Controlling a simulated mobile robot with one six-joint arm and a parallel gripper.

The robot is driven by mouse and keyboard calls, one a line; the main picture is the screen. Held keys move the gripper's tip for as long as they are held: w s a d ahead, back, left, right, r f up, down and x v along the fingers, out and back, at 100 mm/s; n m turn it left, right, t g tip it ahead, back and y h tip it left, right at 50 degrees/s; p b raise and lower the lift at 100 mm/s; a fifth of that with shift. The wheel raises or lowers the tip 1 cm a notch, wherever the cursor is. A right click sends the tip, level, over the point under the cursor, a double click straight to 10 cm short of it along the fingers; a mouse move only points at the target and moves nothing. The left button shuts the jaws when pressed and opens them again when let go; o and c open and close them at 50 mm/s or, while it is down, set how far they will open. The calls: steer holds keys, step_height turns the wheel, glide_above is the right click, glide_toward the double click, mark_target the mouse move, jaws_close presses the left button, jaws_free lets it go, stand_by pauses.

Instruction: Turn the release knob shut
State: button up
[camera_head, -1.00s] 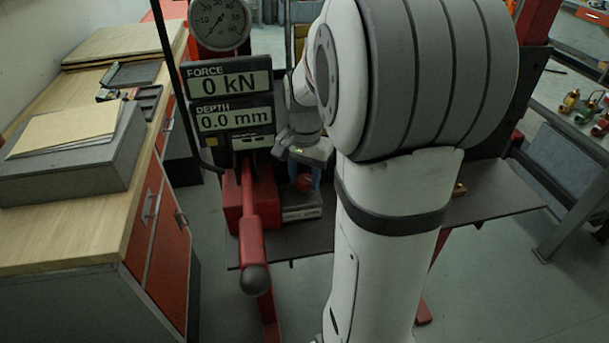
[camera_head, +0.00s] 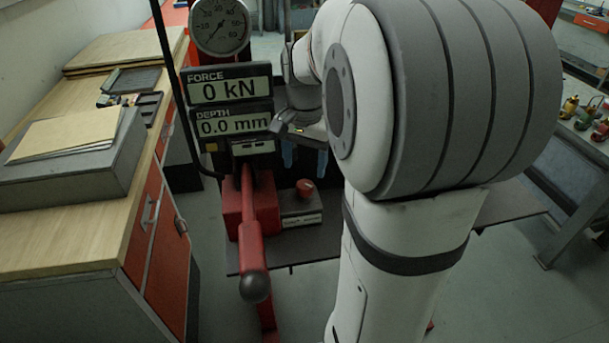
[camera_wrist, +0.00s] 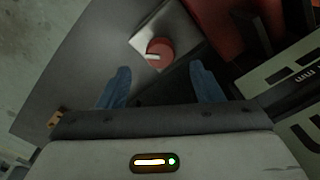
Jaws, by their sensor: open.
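The release knob (camera_head: 305,187) is a red round knob on a small grey block (camera_head: 300,207) beside the red pump. In the wrist view the knob (camera_wrist: 159,52) shows a white pointer mark pointing left, and sits on a pale plate. My gripper (camera_wrist: 160,80) is open and empty, its two blue fingers spread, with the knob beyond the fingertips and roughly between them. In the head view my gripper (camera_head: 303,155) shows only partly, above and behind the knob, apart from it; my own arm hides the rest.
A display (camera_head: 230,106) reads 0 kN and 0.0 mm, below a round gauge (camera_head: 220,25). A red pump lever (camera_head: 250,240) with a dark ball end juts forward. A wooden workbench (camera_head: 75,235) stands at the left. Another bench with valves (camera_head: 590,115) is at the right.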

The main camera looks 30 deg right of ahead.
mark_target(305, 184)
steer(key=shift+r, duration=0.95)
steer(key=shift+f, duration=0.1)
steer(key=shift+w+f+n+b, duration=0.15)
steer(key=shift+n+b, duration=0.55)
steer(key=shift+n, duration=0.5)
steer(key=n+b, duration=0.1)
steer(key=n, duration=0.2)
steer(key=shift+d, duration=0.1)
steer(key=n+b, duration=0.2)
steer(key=n, duration=0.3)
steer(key=shift+f, duration=3.75)
steer(key=shift+c, duration=0.5)
steer(key=c, duration=0.9)
